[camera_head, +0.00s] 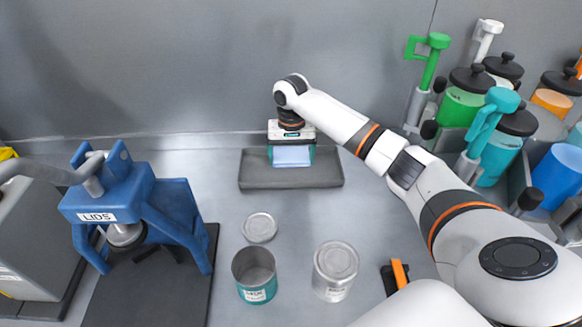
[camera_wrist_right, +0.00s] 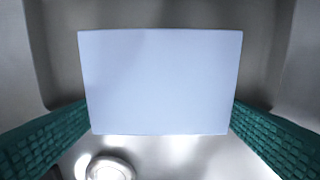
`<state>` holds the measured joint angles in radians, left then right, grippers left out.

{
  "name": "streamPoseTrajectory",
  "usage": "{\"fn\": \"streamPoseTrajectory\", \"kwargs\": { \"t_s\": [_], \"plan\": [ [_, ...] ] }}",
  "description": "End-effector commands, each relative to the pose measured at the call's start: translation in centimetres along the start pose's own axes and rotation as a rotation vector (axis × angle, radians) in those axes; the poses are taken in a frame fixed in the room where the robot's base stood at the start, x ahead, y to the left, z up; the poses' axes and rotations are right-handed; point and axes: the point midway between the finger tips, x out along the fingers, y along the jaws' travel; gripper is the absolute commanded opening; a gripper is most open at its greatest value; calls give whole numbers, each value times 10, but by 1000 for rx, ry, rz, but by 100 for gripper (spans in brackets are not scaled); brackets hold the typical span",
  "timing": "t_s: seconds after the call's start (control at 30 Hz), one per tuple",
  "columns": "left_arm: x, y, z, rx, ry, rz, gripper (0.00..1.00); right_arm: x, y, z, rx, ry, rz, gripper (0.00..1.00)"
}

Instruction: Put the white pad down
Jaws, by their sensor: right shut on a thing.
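The white pad (camera_wrist_right: 160,82) is a pale bluish-white rectangle between the two green ridged fingers of my right gripper (camera_wrist_right: 160,125) in the wrist view. In the head view the pad (camera_head: 291,156) shows under the right gripper (camera_head: 291,155), over the middle of a shallow dark grey tray (camera_head: 325,175). I cannot tell whether the pad touches the tray floor. The right gripper is shut on the pad. My left gripper is not in view.
In front stand an open can (camera_head: 254,275), a closed can (camera_head: 335,270) and a loose lid (camera_head: 259,228). A blue press marked LIDS (camera_head: 130,205) stands at left. Coloured pots (camera_head: 462,100) crowd the right. The bench (camera_head: 215,180) left of the tray is clear.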

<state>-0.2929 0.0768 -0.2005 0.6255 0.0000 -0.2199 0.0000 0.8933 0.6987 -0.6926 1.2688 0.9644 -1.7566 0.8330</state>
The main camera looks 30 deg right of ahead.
Motion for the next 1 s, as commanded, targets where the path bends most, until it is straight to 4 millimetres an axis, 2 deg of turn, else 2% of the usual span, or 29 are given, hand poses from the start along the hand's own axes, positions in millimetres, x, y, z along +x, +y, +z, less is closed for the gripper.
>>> {"fn": "streamPoseTrajectory", "kwargs": {
  "t_s": [0.1,0.2,0.5,0.87,0.9,0.97,1.0],
  "plan": [
    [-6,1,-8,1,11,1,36,18,0,0,1,1,-1,62],
    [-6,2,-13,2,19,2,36,26,0,0,1,0,1,62],
    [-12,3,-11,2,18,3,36,62,0,0,0,-1,0,62],
    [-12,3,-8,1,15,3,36,66,0,0,0,-2,1,62],
    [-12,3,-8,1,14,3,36,67,0,0,0,-2,1,91],
    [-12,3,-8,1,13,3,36,67,0,0,0,-3,1,100],
    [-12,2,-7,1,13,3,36,67,0,0,0,-3,1,100]
  ]
}}
